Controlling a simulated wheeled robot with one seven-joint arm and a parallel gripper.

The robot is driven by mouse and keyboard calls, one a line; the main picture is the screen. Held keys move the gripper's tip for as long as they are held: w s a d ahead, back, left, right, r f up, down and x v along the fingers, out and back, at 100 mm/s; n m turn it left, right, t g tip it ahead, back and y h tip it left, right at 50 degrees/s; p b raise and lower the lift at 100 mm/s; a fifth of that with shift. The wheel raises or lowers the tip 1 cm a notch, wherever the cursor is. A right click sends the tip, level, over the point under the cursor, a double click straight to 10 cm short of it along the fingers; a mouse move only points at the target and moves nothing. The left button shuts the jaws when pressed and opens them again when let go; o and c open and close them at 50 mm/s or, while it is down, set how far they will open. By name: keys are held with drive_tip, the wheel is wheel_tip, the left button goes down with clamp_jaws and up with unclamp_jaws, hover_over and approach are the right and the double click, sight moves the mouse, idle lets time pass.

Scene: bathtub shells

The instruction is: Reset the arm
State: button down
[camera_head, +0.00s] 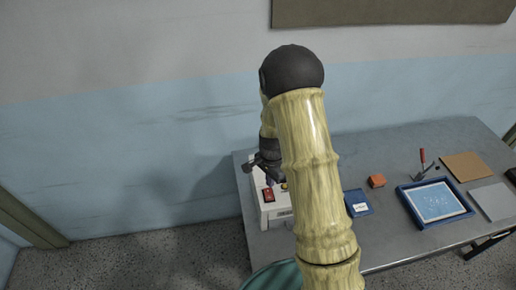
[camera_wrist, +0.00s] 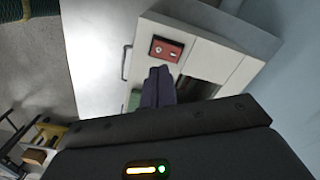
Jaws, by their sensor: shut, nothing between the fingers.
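My arm rises through the middle of the head view, with a pale yellow, ringed surface and a dark round joint at the top. My gripper (camera_head: 256,163) is dark and partly hidden behind the arm. It is over the left end of the grey table (camera_head: 390,150), near a white box-shaped device with a red switch panel (camera_head: 268,194). In the wrist view the gripper's dark fingers (camera_wrist: 160,74) are together with nothing between them. They overlap the device (camera_wrist: 217,63) in the picture, just below its red switch panel (camera_wrist: 167,49). I cannot tell whether they touch it.
On the table are a blue booklet (camera_head: 357,202), an orange block (camera_head: 377,180), a blue-framed panel (camera_head: 436,201), a red-handled tool (camera_head: 422,157), a brown board (camera_head: 466,166) and a grey board (camera_head: 493,201). The wall is behind the table. Floor (camera_head: 150,265) at left is clear.

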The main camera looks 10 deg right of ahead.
drive_tip(key=s+r+n+t+b, duration=0.1)
drive_tip(key=s+r+n+b, duration=0.2)
drive_tip(key=s+r+n, duration=0.2)
drive_tip(key=s+r+n+t+b, duration=0.1)
drive_tip(key=s+r+n+b, duration=0.3)
drive_tip(key=s+n, duration=0.3)
drive_tip(key=s+r, duration=0.1)
drive_tip(key=s, duration=0.2)
drive_tip(key=shift+s+t, duration=0.15)
drive_tip(key=shift+t, duration=0.15)
idle(0.8)
